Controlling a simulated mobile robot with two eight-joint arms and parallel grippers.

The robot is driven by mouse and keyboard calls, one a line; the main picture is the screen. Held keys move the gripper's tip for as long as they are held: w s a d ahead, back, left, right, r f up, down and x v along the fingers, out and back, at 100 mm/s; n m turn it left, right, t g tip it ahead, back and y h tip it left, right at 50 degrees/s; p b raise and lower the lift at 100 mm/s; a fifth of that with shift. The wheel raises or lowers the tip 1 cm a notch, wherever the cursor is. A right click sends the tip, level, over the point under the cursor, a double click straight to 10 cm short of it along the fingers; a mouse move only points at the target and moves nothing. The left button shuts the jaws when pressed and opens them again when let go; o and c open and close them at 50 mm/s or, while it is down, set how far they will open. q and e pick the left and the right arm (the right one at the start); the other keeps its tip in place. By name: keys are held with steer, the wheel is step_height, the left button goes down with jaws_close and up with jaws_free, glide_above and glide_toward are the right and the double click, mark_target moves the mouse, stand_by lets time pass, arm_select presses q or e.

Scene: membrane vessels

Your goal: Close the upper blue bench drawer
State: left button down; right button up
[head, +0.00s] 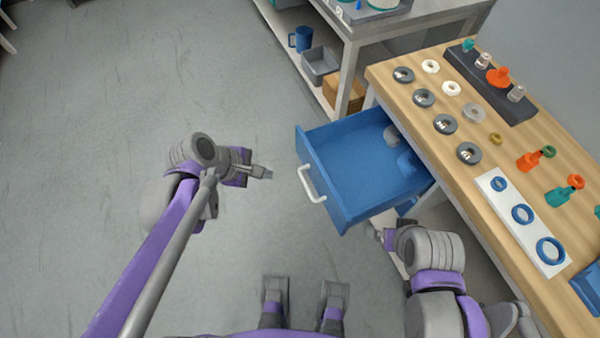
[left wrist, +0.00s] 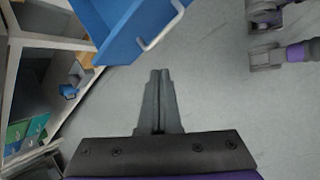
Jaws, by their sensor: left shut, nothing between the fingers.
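The upper blue bench drawer (head: 345,205) is pulled out from under the wooden bench in the head view, with a white handle (head: 311,183) on its front. A few pale and blue round things lie inside at its back. In the left wrist view the drawer (left wrist: 128,28) shows at the top, with its handle (left wrist: 165,28). My left gripper (head: 268,173) is shut and empty, left of the handle and apart from it. Its closed fingers (left wrist: 160,75) point toward the drawer in the wrist view. My right gripper (head: 380,236) is by the drawer's near side, mostly hidden by its wrist.
The wooden bench (head: 383,77) carries rings, fittings, a dark rack and a white board (head: 497,186). A shelf unit behind holds a blue mug (head: 301,38), a grey bin (head: 319,63) and a cardboard box (head: 343,92).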

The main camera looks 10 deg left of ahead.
mark_target(308, 165)
arm_select(q)
steer(key=w+d+f+n+h+b, duration=0.1)
steer(key=w+d+f+n, duration=0.1)
steer(key=w+f, duration=0.1)
steer(key=w+d+f+n+b, duration=0.2)
steer(key=w+f+n, duration=0.1)
steer(key=f, duration=0.2)
steer(key=w+d+f+n+h+b, duration=0.1)
steer(key=w+d+f+n+b, duration=0.1)
steer(key=w+d+f, duration=0.1)
steer(key=shift+w+d+f+n+h, duration=0.1)
steer(key=shift+w+f+n+h, duration=0.2)
steer(key=shift+w+f, duration=0.1)
arm_select(e)
step_height(308, 165, down, 8)
steer(key=shift+w, duration=0.15)
arm_select(q)
steer(key=shift+d, duration=0.1)
